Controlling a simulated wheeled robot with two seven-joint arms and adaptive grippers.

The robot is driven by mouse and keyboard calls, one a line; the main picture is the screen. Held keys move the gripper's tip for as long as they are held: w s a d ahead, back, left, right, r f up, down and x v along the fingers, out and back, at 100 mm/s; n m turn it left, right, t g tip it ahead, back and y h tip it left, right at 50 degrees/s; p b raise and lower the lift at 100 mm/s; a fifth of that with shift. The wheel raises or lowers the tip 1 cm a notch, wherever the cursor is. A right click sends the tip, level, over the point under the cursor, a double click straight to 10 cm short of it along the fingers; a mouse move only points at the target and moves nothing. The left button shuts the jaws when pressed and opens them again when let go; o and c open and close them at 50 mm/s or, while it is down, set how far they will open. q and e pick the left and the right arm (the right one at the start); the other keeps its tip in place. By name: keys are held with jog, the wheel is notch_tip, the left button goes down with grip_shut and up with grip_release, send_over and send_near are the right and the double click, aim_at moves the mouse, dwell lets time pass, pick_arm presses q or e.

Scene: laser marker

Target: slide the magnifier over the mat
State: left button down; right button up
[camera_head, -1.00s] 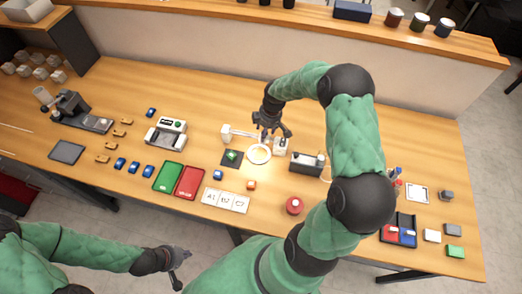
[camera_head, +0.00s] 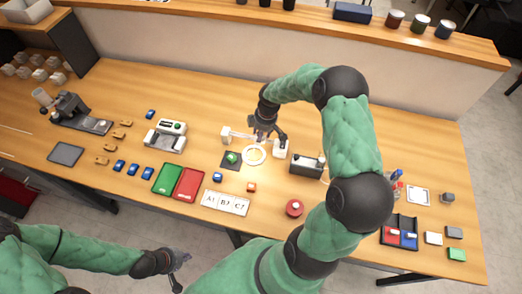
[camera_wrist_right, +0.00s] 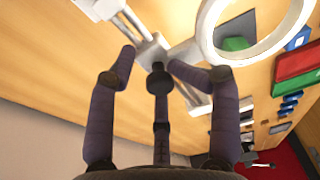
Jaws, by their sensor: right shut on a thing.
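The magnifier is a white ring (camera_head: 254,145) on a holder, just right of the small dark mat (camera_head: 226,164). Its left rim is at the mat's right edge; I cannot tell whether they overlap from above. A green piece (camera_head: 231,157) sits on the mat. My right gripper (camera_head: 266,138) is shut on the magnifier's holder behind the ring. In the right wrist view, the fingers (camera_wrist_right: 154,72) close around the white holder block (camera_wrist_right: 152,49), and the ring (camera_wrist_right: 209,36) extends to the right, with the green piece showing through it. My left gripper (camera_head: 180,269) is open and empty at the lower left.
A white box-like device (camera_head: 166,136) and green (camera_head: 167,178) and red (camera_head: 188,184) trays are left of the mat. A dark box (camera_head: 307,165) stands right of the magnifier. A card marked A1, B3, C7 (camera_head: 226,202) and a red button (camera_head: 294,208) lie nearer the front.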

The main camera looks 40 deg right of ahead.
jog(key=shift+w+a+b, duration=0.3)
jog(key=shift+w+a, duration=0.6)
jog(key=shift+w, duration=0.35)
jog(key=shift+w+a+b, duration=0.3)
jog(key=shift+w+a, duration=0.6)
jog(key=shift+w, duration=0.3)
jog(key=shift+w+a+b, duration=0.3)
jog(key=shift+w+a, duration=0.6)
jog(key=shift+w, duration=0.35)
jog(key=shift+c, duration=0.2)
jog(key=o, duration=0.4)
jog(key=shift+o, duration=0.2)
notch_tip(320, 180, up, 7)
jog(key=p, duration=0.4)
jog(key=shift+r, duration=0.1)
